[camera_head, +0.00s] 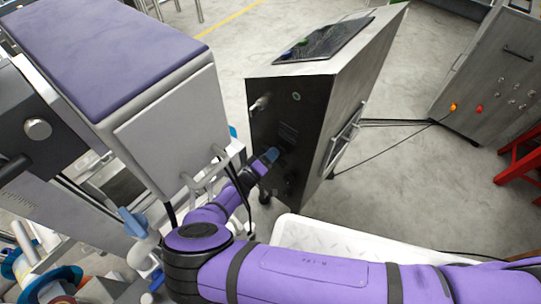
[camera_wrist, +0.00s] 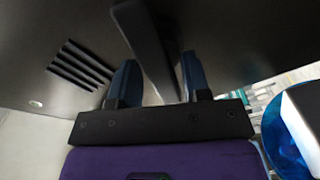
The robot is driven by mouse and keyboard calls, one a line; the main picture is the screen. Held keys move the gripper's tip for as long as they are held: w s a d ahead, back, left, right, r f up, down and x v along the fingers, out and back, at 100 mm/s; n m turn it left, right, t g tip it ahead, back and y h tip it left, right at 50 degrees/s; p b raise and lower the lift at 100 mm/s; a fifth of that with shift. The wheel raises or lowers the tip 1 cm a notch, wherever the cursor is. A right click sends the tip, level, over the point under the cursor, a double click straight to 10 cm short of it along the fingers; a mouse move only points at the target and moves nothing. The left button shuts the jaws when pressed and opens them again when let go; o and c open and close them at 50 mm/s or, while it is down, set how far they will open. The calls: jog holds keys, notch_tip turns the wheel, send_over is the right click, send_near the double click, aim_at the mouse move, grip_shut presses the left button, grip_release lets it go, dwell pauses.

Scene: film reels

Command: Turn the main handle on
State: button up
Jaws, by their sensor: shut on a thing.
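My gripper (camera_head: 272,155) is at the dark side panel (camera_head: 268,125) of a steel control cabinet in the head view. In the wrist view, its two blue fingers (camera_wrist: 158,75) stand on either side of a dark handle bar (camera_wrist: 150,45) that runs up the panel. The gripper is shut on this bar, which I take as the main handle. The bar looks slightly tilted in the wrist view. In the head view the handle is hard to make out against the dark panel and behind my gripper.
A light knob (camera_head: 259,104) sits higher on the same panel. Vent slots (camera_wrist: 82,65) are left of the bar. A machine with a purple top (camera_head: 105,45) stands close on the left. Cables cross the floor to another cabinet (camera_head: 490,75).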

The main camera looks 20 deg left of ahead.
jog(key=n, duration=0.4)
jog(key=shift+w+f+n, duration=0.1)
jog(key=shift+f+n, duration=0.15)
jog(key=shift+n, duration=0.15)
jog(key=shift+n, duration=0.3)
jog(key=o, duration=0.5)
jog(key=shift+o, duration=0.2)
jog(key=v, duration=1.1)
jog(key=shift+f, duration=0.1)
